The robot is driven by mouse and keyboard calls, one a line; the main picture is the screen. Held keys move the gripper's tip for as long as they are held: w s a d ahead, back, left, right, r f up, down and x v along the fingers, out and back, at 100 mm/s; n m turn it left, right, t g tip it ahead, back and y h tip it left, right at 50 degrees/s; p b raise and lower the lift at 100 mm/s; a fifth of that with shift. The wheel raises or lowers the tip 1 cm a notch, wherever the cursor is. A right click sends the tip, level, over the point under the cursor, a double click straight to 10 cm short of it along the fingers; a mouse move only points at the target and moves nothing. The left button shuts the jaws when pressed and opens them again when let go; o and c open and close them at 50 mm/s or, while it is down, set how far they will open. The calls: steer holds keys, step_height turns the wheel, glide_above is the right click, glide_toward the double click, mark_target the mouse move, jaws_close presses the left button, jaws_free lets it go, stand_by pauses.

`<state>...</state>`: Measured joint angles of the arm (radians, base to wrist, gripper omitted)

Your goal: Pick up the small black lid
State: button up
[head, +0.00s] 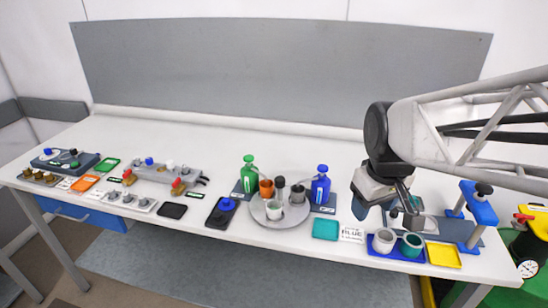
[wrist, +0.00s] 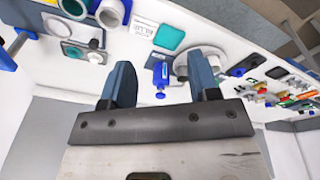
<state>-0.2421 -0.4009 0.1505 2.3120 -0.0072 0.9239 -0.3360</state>
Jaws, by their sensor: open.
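I cannot pick out the small black lid with certainty. A small dark round piece (head: 394,212) shows just by my gripper, partly hidden by it. Another dark round-topped piece (head: 280,183) stands on the round grey tray in the middle. My gripper (head: 387,213) is open and empty above the right part of the table, behind the blue tray with two cups. In the wrist view my gripper (wrist: 161,62) has its two blue fingers wide apart, with nothing between them. A blue pump bottle (wrist: 160,75) shows beyond the fingers.
A white cup (head: 384,240) and a teal-lined cup (head: 411,244) stand in the blue tray (head: 376,253). A yellow tray (head: 443,255) and a blue stand (head: 479,205) are to the right. The green bottle (head: 248,175) is further left. The table's back strip is clear.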

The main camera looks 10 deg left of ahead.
steer(key=w+a+f+n, duration=0.2)
steer(key=w+a+n, duration=0.3)
steer(key=a, duration=0.4)
steer(key=n+g, duration=0.2)
steer(key=n, duration=0.7)
glide_above(217, 214)
step_height(217, 214, down, 11)
steer(key=shift+d, duration=0.1)
steer(key=shift+f, duration=0.15)
steer(key=shift+f, duration=1.25)
steer(key=shift+f, duration=0.1)
